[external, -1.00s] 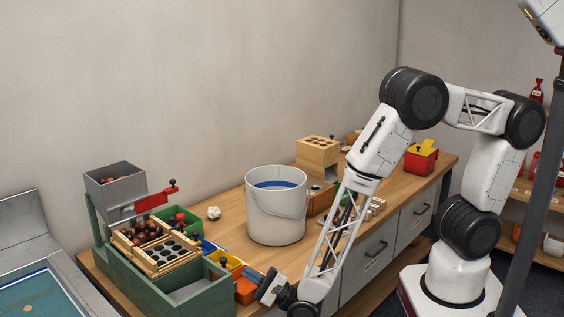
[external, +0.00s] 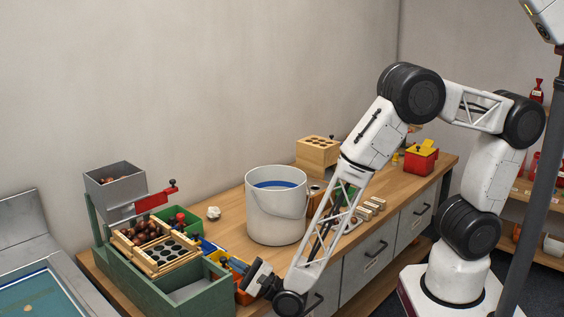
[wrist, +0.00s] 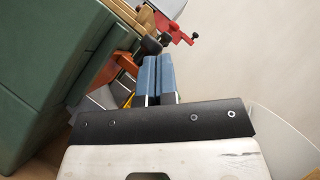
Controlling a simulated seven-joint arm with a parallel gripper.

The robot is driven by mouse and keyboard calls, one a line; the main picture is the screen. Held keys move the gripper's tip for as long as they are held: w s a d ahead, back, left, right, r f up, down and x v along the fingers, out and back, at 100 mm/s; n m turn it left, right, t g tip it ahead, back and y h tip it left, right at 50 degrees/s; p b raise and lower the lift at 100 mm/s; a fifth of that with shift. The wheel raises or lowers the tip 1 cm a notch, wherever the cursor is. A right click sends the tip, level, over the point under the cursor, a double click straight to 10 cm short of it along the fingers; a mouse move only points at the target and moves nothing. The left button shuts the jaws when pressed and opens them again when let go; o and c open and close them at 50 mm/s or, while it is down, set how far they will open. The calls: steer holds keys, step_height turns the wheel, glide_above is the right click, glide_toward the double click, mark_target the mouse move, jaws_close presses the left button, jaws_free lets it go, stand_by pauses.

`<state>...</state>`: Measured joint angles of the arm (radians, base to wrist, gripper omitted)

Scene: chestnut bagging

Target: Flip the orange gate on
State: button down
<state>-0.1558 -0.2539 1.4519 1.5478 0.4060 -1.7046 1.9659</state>
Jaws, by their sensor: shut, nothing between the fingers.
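An orange bin (external: 243,295) stands at the near right end of the row of coloured bins, beside the green frame, partly hidden by my wrist. In the wrist view an orange panel (wrist: 112,75) shows just left of my fingers; I cannot tell whether it is the gate or the bin wall. A dark round knob (wrist: 151,45) shows just beyond the fingertips; contact is unclear. My gripper (external: 225,262) is shut and empty, its blue fingers low over the yellow and orange bins. The fingers also show side by side in the wrist view (wrist: 152,62).
The green frame (external: 213,296) holds a wooden tray of chestnuts (external: 144,231) and a grey hopper (external: 117,185) with a red lever (external: 153,200). A white bucket (external: 275,215) stands behind my forearm. A crumpled white piece (external: 213,213) lies on the bench.

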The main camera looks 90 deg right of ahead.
steer(key=shift+r, duration=1.8)
steer(key=v, duration=1)
steer(key=shift+f, duration=0.2)
